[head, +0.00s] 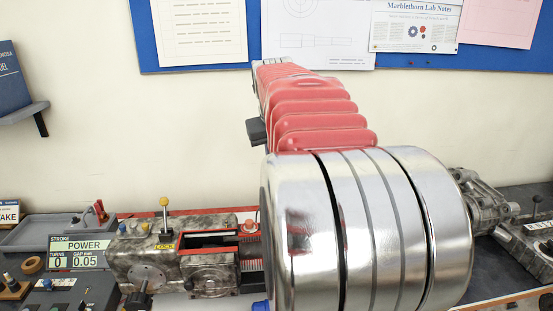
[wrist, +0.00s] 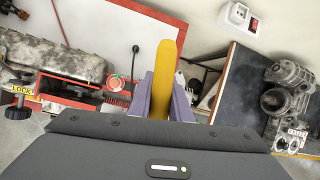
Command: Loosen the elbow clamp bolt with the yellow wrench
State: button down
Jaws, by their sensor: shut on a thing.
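In the wrist view, my gripper (wrist: 163,88) is shut on the yellow wrench (wrist: 166,70). Its purple fingers stand on either side of the smooth yellow handle, which points up and away in the picture. The wrench's working end cannot be made out. In the head view my own arm, with its red cover and silver drum, hides the gripper and the wrench. I cannot pick out the elbow clamp bolt in either view. A grey metal casting (wrist: 287,90) lies to the right of the wrench, apart from it. It also shows in the head view (head: 482,205).
A worn grey machine (head: 150,258) with a yellow-knobbed lever (head: 164,203) and LOCK label stands at left, beside a STROKE display (head: 77,253). A dark panel (wrist: 242,85) is under the casting. A white socket box (wrist: 240,17) is on the wall. A blue noticeboard (head: 150,50) hangs behind.

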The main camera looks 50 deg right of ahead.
jog(key=shift+f, duration=0.35)
dwell(0.4)
jog(key=n+y, duration=0.2)
jog(key=n, duration=0.3)
jog(key=a+n+t+y, duration=0.1)
jog(key=n, duration=0.3)
jog(key=a+n+y, duration=0.1)
jog(key=n+y, duration=0.1)
jog(key=n, duration=0.3)
jog(key=shift+w+f+n+y, duration=0.1)
jog(key=shift+w+n+y, duration=0.2)
jog(key=shift+w, duration=0.05)
jog(key=shift+r, duration=1.75)
